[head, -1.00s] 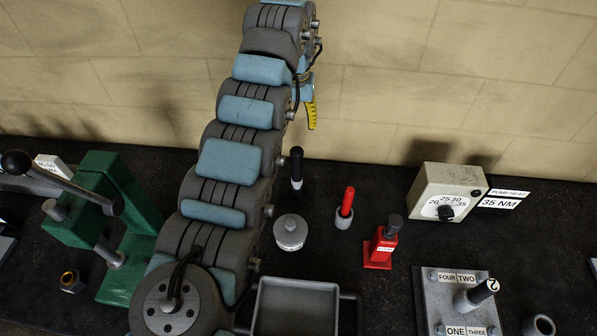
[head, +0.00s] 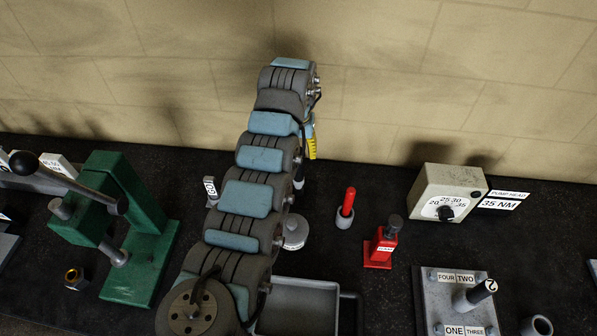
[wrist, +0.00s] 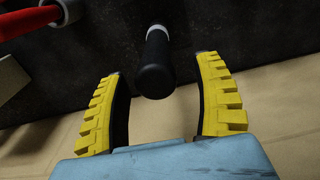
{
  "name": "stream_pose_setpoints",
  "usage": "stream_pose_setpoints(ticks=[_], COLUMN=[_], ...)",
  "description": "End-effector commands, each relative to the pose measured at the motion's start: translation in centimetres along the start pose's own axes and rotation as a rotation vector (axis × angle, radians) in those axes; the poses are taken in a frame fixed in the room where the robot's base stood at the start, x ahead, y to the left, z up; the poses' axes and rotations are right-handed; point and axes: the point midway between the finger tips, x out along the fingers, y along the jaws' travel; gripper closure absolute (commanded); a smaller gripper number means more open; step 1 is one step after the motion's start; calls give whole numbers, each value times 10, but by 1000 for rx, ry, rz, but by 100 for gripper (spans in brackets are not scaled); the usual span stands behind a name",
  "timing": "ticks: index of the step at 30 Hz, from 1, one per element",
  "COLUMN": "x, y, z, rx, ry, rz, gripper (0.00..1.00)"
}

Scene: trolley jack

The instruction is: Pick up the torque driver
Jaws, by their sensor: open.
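A tool with a black handle and a pale ring, which looks like the torque driver (wrist: 155,68), stands upright on the dark bench. In the wrist view its handle end lies between my gripper's two yellow-padded fingers (wrist: 159,64). The fingers are wide apart, with a gap on both sides of the handle, and hold nothing. In the head view my arm hides most of the tool, and only a sliver shows beside the arm (head: 299,180). One yellow finger of my gripper (head: 312,142) shows behind the arm, near the wall.
A red-handled tool in a grey cup (head: 345,212) and a red bottle jack (head: 381,246) stand to the right. A grey round weight-like piece (head: 294,233) and a grey tray (head: 298,290) are nearer. A green press (head: 122,227) is left; a dial box (head: 447,193) is at the back right.

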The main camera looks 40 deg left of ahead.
Motion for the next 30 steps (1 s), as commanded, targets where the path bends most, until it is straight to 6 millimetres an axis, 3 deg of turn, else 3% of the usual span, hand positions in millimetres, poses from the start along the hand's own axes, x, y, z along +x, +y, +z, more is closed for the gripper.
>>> stream_pose_setpoints(ticks=[10, 22, 30], x=[17, 58, 61], y=[0, 3, 3], z=[1, 4, 3], rx=[-2, 1, 0], ry=[-2, -4, 0], rz=[1, -1, 0], gripper=[33, 33, 33])
